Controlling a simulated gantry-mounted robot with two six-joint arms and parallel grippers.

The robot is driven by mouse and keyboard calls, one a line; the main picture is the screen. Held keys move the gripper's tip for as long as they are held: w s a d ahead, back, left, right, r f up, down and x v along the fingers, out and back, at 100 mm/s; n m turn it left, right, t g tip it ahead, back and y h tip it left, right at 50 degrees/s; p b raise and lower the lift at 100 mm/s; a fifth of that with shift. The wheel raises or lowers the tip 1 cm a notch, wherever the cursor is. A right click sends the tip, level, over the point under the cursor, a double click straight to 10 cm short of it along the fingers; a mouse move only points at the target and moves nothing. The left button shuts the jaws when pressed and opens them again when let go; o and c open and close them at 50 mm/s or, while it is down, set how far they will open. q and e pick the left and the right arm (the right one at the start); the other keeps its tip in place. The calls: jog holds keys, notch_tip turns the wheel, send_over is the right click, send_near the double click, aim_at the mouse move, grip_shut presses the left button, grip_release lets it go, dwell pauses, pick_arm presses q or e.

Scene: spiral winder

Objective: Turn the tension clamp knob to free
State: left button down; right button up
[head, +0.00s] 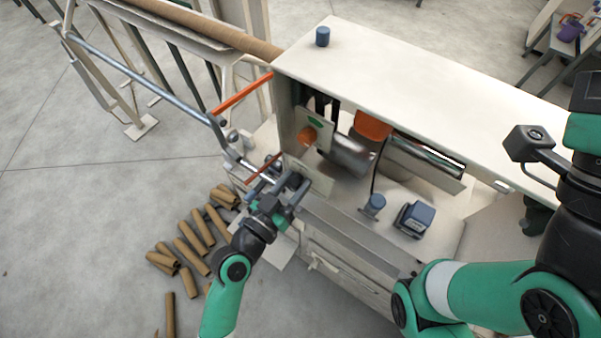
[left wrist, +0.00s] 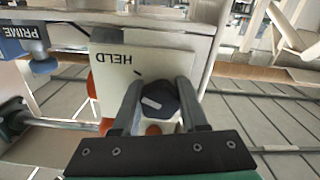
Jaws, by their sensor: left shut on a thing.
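The tension clamp knob (left wrist: 158,100) is dark with a pale mark on its face. In the left wrist view it sits between the fingers of my left gripper (left wrist: 158,108), which is shut on it. The cream plate (left wrist: 155,65) behind it reads HELD, upside down in this view, with a short dark tick beside the word. In the head view my left gripper (head: 287,190) reaches the near left end of the winder, and the knob there is mostly hidden by the fingers. My right gripper is not clearly in view; only my right arm shows.
The cream winder cabinet (head: 430,80) fills the middle and right, with a blue knob (head: 323,37) on top. A plate marked PRIME (left wrist: 18,32) is beside the held plate. Several cardboard tubes (head: 190,235) lie on the floor. A metal rail (head: 140,78) runs at the left.

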pick_arm(q)
jog(key=n+p, duration=0.1)
jog(key=n, duration=0.4)
jog(key=shift+r+n, duration=0.1)
jog(key=shift+n, duration=0.3)
jog(key=n+p, duration=0.2)
jog(key=n, duration=0.3)
jog(key=shift+n, duration=0.3)
jog(key=n+p, duration=0.2)
jog(key=n, duration=0.4)
jog(key=shift+r, duration=0.1)
jog(key=n+p, duration=0.1)
jog(key=n, duration=0.4)
jog(key=shift+n, duration=0.3)
jog(key=shift+c, duration=2.2)
grip_release()
jog(key=shift+s+p, duration=0.1)
jog(key=shift+p, duration=0.2)
